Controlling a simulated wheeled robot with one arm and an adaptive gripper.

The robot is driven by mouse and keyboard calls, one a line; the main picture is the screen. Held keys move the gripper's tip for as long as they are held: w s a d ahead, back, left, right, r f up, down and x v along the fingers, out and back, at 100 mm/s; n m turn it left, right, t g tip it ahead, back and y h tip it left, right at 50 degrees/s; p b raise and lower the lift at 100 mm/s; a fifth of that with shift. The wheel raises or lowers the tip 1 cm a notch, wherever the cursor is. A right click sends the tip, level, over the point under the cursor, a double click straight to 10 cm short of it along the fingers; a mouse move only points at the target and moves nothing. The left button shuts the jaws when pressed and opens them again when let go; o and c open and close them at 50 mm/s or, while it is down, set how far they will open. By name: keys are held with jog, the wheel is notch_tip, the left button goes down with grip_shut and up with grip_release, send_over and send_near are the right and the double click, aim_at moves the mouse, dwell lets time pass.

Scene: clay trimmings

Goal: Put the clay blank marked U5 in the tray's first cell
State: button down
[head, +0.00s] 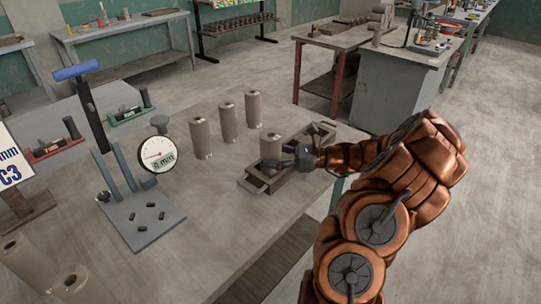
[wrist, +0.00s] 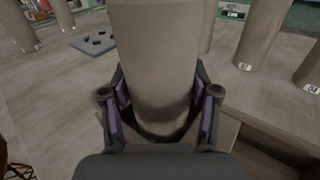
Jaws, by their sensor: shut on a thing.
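My gripper (head: 285,158) is shut on an upright grey-brown clay blank (head: 270,146). In the wrist view the held blank (wrist: 155,60) stands between the two purple-lined fingers (wrist: 160,115). No mark is readable on its visible side. The long dark tray (head: 262,188) lies under it on the table. The blank is at the tray's near-left end in the head view; its foot is partly hidden, so I cannot tell whether it touches the cell floor.
Three more blanks stand behind and left of the tray: a left one (head: 200,139), a middle one (head: 228,123) and a right one (head: 253,109).

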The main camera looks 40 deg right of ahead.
jog(key=shift+f, duration=0.1)
jog(key=shift+c, duration=1.4)
grip_release()
jog(key=b+v, duration=0.1)
jog(key=v, duration=1.1)
